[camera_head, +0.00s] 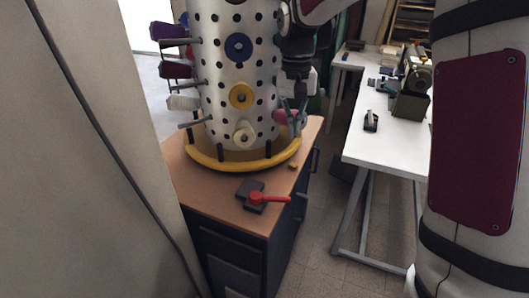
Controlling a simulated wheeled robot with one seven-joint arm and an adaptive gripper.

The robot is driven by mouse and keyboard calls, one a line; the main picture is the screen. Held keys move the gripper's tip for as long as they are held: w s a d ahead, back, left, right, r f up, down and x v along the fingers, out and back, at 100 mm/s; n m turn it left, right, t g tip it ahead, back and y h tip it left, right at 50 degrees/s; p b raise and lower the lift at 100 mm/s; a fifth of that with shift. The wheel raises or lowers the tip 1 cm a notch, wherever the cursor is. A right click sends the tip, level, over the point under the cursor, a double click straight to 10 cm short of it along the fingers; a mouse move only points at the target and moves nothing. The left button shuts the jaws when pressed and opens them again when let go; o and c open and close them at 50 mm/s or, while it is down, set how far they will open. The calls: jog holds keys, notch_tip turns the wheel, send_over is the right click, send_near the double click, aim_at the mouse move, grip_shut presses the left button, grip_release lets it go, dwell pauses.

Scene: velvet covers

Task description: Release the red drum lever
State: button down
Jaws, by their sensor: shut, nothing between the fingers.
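The red lever (270,198) is on a small dark block (249,189) on the brown cabinet top, in front of the drum. Its handle points to the right. The white drum (217,84), dotted with dark holes, stands upright inside a yellow ring (228,166). My gripper (297,121) hangs fingers down at the right side of the drum, behind and above the lever and apart from it. Its fingers are shut, with nothing seen held. A pinkish-red piece (284,116) shows right beside the fingers; I cannot tell whether they touch it.
Pegs with purple, dark red and pale spools (182,102) stick out left of the drum. Blue and yellow discs (241,95) sit on its front. The brown cabinet top (211,190) is mostly clear before the ring. A white workbench (388,146) with tools stands right, across a floor gap.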

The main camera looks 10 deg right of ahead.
aim_at(271, 198)
jog(key=w+f+m+g, duration=0.1)
jog(key=w+f, duration=0.6)
jog(key=f, duration=0.2)
jog(key=shift+d+f+y, duration=0.3)
jog(key=shift+f+y, duration=0.1)
jog(key=f, duration=0.3)
jog(key=s+f, duration=0.1)
jog(key=f, duration=0.2)
jog(key=s+f, duration=0.1)
jog(key=f, duration=0.3)
jog(key=shift+a+f+p, duration=0.1)
jog(key=shift+a+p, duration=0.15)
jog(key=shift+p, duration=0.05)
jog(key=shift+s+a+f+p, duration=0.15)
jog(key=shift+s+a+p, duration=0.05)
jog(key=shift+s, duration=0.35)
jog(key=shift+s+a+f+p, duration=0.15)
jog(key=shift+s, duration=0.4)
jog(key=shift+s+a+f, duration=0.2)
jog(key=shift+s+f, duration=0.25)
jog(key=shift+s, duration=0.05)
jog(key=shift+s, duration=0.1)
jog(key=shift+s+m+p, duration=0.2)
jog(key=shift+m+p, duration=0.1)
jog(key=shift+m, duration=0.1)
